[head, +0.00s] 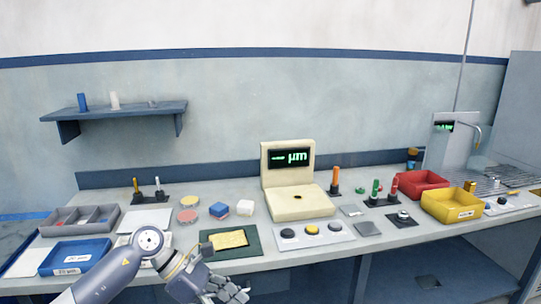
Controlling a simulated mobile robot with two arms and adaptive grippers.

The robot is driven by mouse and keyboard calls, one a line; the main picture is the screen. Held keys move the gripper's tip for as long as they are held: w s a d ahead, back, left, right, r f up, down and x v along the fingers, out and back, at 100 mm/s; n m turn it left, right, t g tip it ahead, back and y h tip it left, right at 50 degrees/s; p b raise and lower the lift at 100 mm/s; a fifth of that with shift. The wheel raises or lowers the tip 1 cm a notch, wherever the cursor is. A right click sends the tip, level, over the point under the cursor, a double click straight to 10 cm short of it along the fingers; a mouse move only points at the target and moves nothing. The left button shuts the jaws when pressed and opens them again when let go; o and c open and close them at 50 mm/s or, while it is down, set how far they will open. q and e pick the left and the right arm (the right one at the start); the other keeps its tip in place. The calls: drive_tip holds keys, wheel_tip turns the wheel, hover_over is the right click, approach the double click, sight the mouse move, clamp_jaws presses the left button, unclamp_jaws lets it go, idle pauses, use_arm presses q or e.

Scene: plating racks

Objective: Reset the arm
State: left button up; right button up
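My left arm comes in from the bottom left, grey with a round white joint cap. My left gripper (232,291) is at the bottom edge of the head view, in front of the bench's front edge and below the green mat (247,252). Its fingers are small and partly cut off by the frame, so I cannot tell whether they are open or shut. I see no object clearly held in it. My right gripper is not in view.
A grey bench (350,248) holds a blue tray (100,246), a grey divided tray (62,231), a cream gauge with a screen (263,180), a button panel (330,238), a red bin (403,195) and a yellow bin (435,213). A wall shelf (140,109) is at upper left.

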use_arm(q)
drive_tip(key=w+d+f+n+t+h, duration=0.45)
drive_tip(key=n+h, duration=0.25)
drive_tip(key=n, duration=0.3)
drive_tip(key=w+a+f+n+t+y, duration=0.1)
drive_tip(key=w+a+f+n+t, duration=0.2)
drive_tip(key=f+n+t, duration=0.6)
drive_tip(key=s+a+f+n+y, duration=0.3)
drive_tip(key=a+f+n+y, duration=0.2)
drive_tip(key=f+n, duration=0.45)
drive_tip(key=s+a+f+n+y, duration=0.3)
drive_tip(key=a+f+n+y, duration=0.15)
drive_tip(key=f+n, duration=0.5)
drive_tip(key=s+a+f+n+g+y, duration=0.2)
drive_tip(key=s+a+f+n, duration=0.1)
drive_tip(key=s+f, duration=0.6)
drive_tip(key=s+a+f+n+g+y, duration=0.1)
drive_tip(key=s+a+f+n+g, duration=0.15)
drive_tip(key=s+f, duration=0.65)
drive_tip(key=s+a+f+n+g+y, duration=0.2)
drive_tip(key=s+f+n, duration=0.3)
drive_tip(key=s, duration=0.6)
drive_tip(key=s+f+n+g, duration=0.1)
drive_tip(key=s+f+g, duration=0.3)
drive_tip(key=s, duration=1.1)
drive_tip(key=shift+s+n+y, duration=0.35)
drive_tip(key=shift+s, duration=0.05)
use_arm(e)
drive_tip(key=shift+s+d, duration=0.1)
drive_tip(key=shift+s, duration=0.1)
